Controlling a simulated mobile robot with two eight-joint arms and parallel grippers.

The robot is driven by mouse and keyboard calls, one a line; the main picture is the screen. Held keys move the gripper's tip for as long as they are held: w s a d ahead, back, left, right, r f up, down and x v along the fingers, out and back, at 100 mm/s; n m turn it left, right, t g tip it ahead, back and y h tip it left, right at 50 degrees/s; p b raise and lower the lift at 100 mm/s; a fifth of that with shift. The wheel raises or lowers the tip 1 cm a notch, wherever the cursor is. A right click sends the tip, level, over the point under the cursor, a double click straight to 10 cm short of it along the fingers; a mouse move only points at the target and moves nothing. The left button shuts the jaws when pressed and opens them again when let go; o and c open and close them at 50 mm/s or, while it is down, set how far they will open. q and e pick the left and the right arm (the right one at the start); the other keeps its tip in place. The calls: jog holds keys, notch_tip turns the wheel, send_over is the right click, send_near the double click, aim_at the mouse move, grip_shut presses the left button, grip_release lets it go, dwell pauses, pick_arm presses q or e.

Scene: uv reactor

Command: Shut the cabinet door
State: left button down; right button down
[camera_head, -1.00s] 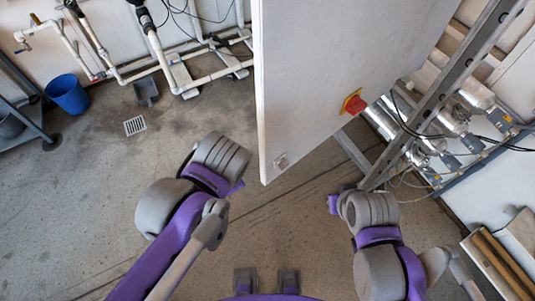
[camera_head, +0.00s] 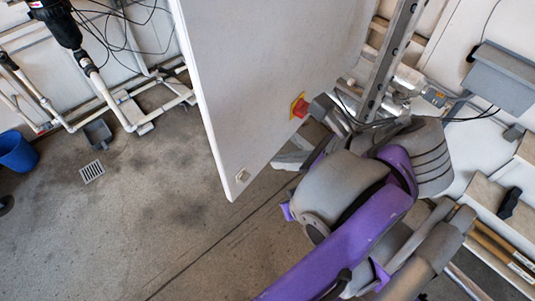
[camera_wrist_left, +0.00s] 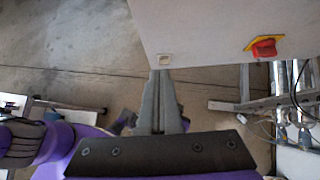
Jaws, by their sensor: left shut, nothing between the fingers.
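The cabinet door (camera_head: 265,80) is a large pale grey panel standing open across the upper middle of the head view. A red knob on a yellow plate (camera_head: 299,107) and a small latch (camera_head: 242,176) are on its face. The wrist view also shows the door (camera_wrist_left: 205,25), the latch (camera_wrist_left: 165,60) and the red knob (camera_wrist_left: 264,48). My right gripper is not visible.
A metal frame (camera_head: 392,55) with silver tubes and cables stands right of the door. A grey box (camera_head: 497,75) hangs farther right. White pipes (camera_head: 110,110), a floor drain (camera_head: 92,172) and a blue bucket (camera_head: 16,152) are at the left.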

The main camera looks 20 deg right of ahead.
aim_at(234, 154)
pick_arm(q)
jog(key=x, duration=0.3)
jog(key=r+x, duration=0.1)
jog(key=x, duration=0.3)
jog(key=w+x, duration=0.1)
jog(key=x, duration=0.2)
jog(key=shift+w+a+p, duration=0.25)
jog(key=shift+a+p, duration=0.05)
jog(key=shift+a, duration=0.2)
jog(key=shift+w+a, duration=0.25)
jog(key=shift+w, duration=0.3)
